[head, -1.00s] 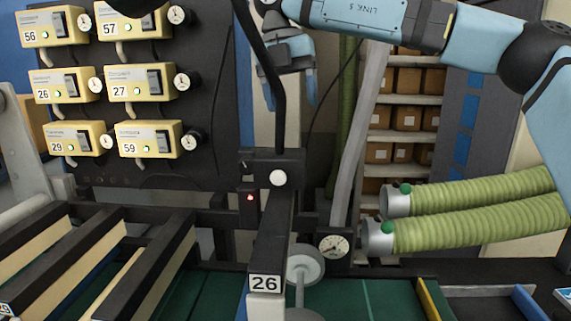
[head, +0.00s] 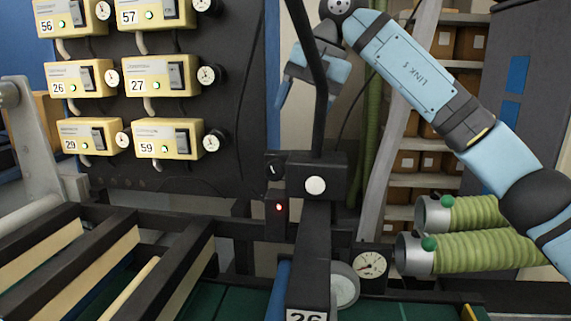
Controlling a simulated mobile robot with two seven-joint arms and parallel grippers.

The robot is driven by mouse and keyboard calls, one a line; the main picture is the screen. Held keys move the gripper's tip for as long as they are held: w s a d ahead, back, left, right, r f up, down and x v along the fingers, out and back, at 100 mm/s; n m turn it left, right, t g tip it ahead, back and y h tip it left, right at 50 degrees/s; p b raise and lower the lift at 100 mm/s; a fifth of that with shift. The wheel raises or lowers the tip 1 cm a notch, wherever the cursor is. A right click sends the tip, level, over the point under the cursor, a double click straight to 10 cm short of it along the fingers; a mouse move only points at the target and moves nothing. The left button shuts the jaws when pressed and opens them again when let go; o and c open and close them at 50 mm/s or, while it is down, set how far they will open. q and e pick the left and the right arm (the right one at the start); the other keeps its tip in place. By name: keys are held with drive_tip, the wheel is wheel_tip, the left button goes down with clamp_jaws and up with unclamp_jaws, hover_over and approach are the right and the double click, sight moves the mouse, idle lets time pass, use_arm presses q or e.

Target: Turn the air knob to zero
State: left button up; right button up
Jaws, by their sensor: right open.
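A small black knob with a pale mark (head: 275,168) sits on the left of a black block on the centre post. A round white knob (head: 315,185) is on that block's front, and a white-faced gauge (head: 370,264) is low to its right. No label shows which is the air knob. My right gripper (head: 306,98), with light blue fingers, is open and empty, pointing down above and behind the block. The thin dark upright bar crosses in front of it and hides part of it. My left gripper is out of view.
A black panel with yellow numbered boxes (head: 160,137), green lights and small dials stands at left. A red light (head: 279,208) glows below the black knob. Slatted dark bars (head: 150,270) fill the lower left. Green hoses (head: 480,252) lie at right, before box shelves (head: 455,42).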

sight(279, 162)
drive_tip(key=p+x, duration=0.2)
drive_tip(key=x, duration=0.9)
drive_tip(key=shift+a+p, duration=0.1)
drive_tip(key=shift+p, duration=0.3)
drive_tip(key=shift+a+f, duration=0.15)
drive_tip(key=shift+f, duration=0.3)
drive_tip(key=shift+w, duration=0.1)
drive_tip(key=c, duration=0.9)
